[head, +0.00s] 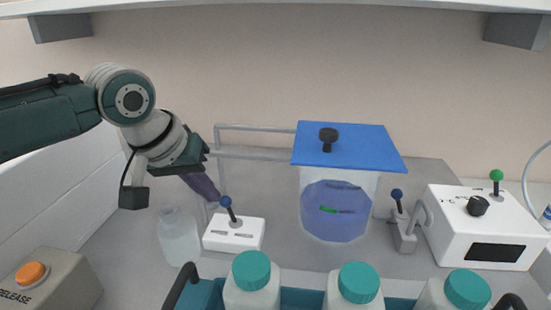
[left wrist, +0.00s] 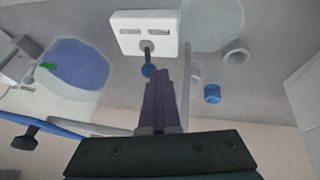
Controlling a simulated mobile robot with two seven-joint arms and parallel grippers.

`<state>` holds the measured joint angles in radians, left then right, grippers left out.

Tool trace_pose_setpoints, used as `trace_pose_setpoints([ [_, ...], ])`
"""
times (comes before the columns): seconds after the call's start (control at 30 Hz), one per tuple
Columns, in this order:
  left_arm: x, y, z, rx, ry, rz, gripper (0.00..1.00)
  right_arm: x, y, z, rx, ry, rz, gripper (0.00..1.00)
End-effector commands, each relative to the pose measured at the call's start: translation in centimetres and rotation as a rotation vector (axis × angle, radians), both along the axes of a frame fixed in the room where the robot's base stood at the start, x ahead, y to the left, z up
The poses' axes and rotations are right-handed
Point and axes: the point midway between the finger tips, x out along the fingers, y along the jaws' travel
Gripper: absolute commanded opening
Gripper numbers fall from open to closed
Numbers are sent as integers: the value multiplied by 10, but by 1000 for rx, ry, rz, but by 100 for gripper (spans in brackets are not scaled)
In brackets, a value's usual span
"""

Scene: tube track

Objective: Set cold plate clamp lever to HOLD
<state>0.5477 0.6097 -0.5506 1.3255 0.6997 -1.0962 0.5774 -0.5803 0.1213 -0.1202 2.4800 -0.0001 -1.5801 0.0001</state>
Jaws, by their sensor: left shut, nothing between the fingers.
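A small white box (head: 234,235) stands on the bench left of centre, with a short lever topped by a blue ball (head: 227,202). In the left wrist view the white box (left wrist: 128,42) shows two grey marked slots, and the blue ball (left wrist: 148,70) is close to my fingertips. My left gripper (head: 214,197) has dark purple fingers, shut and empty, pointing down beside the ball's left side. Whether they touch the ball I cannot tell. A second blue-ball lever (head: 397,195) stands on a grey bracket right of the tank. The lever labels are unreadable. My right gripper is out of view.
A clear tank of blue liquid (head: 335,222) with a blue lid (head: 350,146) stands mid-bench. A clear bottle (head: 179,240) is left of the white box. Teal-capped bottles (head: 251,270) line the front. A white device (head: 480,232) and a RELEASE button (head: 32,273) flank the bench.

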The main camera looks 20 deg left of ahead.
Motion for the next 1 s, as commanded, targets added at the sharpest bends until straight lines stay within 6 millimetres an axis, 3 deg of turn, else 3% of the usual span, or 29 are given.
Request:
trace_pose_setpoints([
  [0.1,2,-10,10,72,19,-5,0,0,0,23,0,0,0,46],
  [0.27,5,-22,11,203,51,-5,0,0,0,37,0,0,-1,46],
  [0.63,10,-44,6,469,114,-2,0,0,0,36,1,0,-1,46],
  [1.0,10,-41,11,464,112,0,0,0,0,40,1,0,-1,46],
])
